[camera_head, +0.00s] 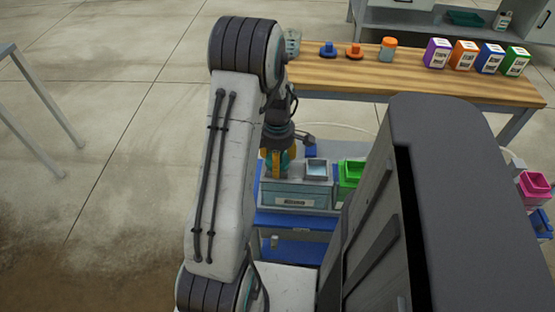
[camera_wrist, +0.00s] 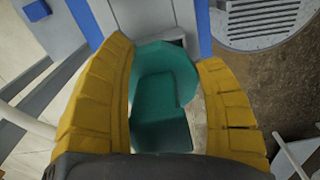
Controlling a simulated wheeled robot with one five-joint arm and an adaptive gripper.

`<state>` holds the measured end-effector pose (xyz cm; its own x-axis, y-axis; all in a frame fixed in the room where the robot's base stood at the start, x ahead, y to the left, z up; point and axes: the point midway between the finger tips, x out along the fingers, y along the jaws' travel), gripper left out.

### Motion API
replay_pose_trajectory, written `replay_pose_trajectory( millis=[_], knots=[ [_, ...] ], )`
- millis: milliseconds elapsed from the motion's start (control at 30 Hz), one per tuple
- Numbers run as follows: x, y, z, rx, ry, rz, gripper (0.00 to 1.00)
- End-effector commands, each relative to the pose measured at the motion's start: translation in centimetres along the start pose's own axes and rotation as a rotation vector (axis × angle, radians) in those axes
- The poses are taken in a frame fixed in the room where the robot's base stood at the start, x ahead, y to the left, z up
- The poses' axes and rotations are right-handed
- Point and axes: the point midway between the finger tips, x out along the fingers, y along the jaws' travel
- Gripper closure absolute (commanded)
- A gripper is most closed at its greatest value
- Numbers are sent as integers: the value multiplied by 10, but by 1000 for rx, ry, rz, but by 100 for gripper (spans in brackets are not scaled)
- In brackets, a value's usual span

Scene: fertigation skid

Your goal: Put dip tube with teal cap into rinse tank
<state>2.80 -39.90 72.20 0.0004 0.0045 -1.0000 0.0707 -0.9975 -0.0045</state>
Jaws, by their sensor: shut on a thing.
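My gripper (camera_head: 278,165) points down with its yellow fingers closed around a teal cap (camera_wrist: 163,95). In the wrist view the gripper (camera_wrist: 165,110) has one finger on each side of the cap. The cap fills the gap between them, and the tube below it is hidden. In the head view a bit of teal shows between the fingers, over the left part of a grey labelled box (camera_head: 280,201), which seems to be the rinse tank. The label is too small to read surely. I cannot tell whether the tube is inside or above the box.
A square grey opening (camera_head: 317,168) with a pale blue inside is right of my gripper. A green bin (camera_head: 350,173) stands beside it. A blue cart (camera_head: 290,222) carries them. A wooden bench (camera_head: 420,85) behind holds caps, a jar and coloured boxes. Pink bin (camera_head: 533,184) at right.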

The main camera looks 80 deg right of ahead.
Motion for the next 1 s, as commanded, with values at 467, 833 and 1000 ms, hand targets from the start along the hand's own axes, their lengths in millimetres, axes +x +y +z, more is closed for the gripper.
replay_pose_trajectory(
  millis=[467, 833, 1000],
  knots=[
    [0, 0, 0, 0, 0, 0, 5],
    [-10, 1, 0, 0, 0, 3, 5],
    [-35, 1, 0, 0, -1, 5, 5]
  ],
)
